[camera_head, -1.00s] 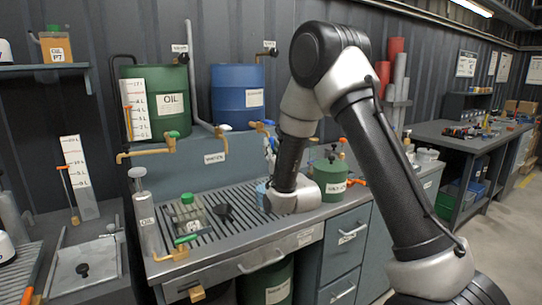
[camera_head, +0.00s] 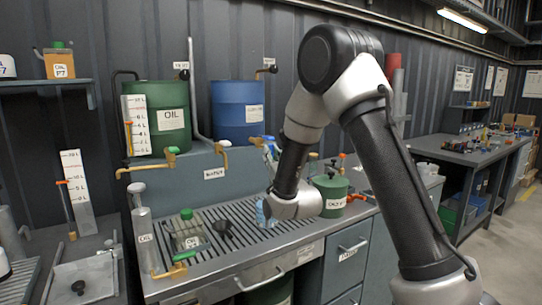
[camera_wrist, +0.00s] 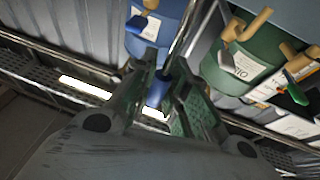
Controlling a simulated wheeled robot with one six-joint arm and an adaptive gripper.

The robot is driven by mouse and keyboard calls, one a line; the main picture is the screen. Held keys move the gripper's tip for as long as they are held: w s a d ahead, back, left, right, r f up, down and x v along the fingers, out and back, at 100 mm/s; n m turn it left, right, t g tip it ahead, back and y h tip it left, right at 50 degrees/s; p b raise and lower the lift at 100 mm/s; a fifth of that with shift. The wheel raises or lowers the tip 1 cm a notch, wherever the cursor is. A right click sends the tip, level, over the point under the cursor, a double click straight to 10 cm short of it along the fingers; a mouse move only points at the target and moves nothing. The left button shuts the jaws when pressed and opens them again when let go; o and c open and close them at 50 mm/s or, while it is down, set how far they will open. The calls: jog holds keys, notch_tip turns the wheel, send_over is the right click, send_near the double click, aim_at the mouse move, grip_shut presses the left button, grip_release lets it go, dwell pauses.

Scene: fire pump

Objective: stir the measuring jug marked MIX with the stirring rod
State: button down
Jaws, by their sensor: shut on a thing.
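In the wrist view my gripper (camera_wrist: 168,98) is shut on a blue-handled metal rod (camera_wrist: 157,90), which looks like the stirring rod. Its shiny shaft runs up the picture between the two drums. I can read no MIX mark in any view.
A green can (camera_head: 330,193) is close right of my wrist.

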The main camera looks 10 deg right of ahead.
jog(key=shift+r, duration=2.55)
